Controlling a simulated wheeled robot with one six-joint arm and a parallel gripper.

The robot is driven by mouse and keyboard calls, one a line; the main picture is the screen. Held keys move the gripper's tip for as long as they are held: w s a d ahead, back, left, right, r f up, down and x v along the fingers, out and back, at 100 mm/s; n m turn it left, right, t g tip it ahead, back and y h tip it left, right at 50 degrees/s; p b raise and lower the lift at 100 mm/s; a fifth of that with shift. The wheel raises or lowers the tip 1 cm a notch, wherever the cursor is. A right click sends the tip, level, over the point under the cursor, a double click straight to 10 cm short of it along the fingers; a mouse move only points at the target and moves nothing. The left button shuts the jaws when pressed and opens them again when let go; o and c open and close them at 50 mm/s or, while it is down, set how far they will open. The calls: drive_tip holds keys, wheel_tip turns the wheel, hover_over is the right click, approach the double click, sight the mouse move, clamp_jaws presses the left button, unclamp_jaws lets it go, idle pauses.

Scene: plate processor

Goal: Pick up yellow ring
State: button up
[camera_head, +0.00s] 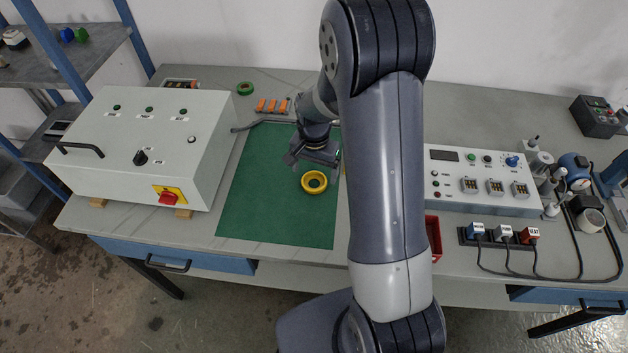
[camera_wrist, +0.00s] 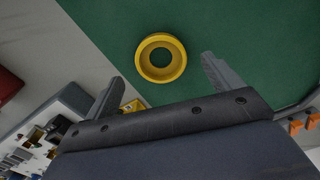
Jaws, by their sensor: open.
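The yellow ring (camera_head: 306,187) lies flat on the green mat (camera_head: 270,205), near the mat's right side. It also shows in the wrist view (camera_wrist: 143,68), with green mat visible through its hole. My gripper (camera_head: 322,160) is above the mat, just behind the ring in the head view. In the wrist view my gripper (camera_wrist: 160,78) is open and empty, its two fingers apart with the ring ahead and roughly between their tips. The fingers do not touch the ring. In the head view the fingertips are partly unclear.
A white control box (camera_head: 150,140) stands left of the mat. A green ring (camera_head: 245,88) and orange blocks (camera_head: 272,106) lie behind it. A white instrument panel (camera_head: 480,183) is to the right. A red tray (camera_head: 434,236) is partly hidden by my arm. The mat's front is clear.

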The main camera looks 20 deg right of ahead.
sight(314, 185)
drive_tip(key=shift+a+f, duration=0.15)
drive_tip(key=shift+f, duration=1.65)
drive_tip(key=shift+c, duration=0.2)
drive_tip(key=c, duration=1)
drive_tip(key=shift+r, duration=0.15)
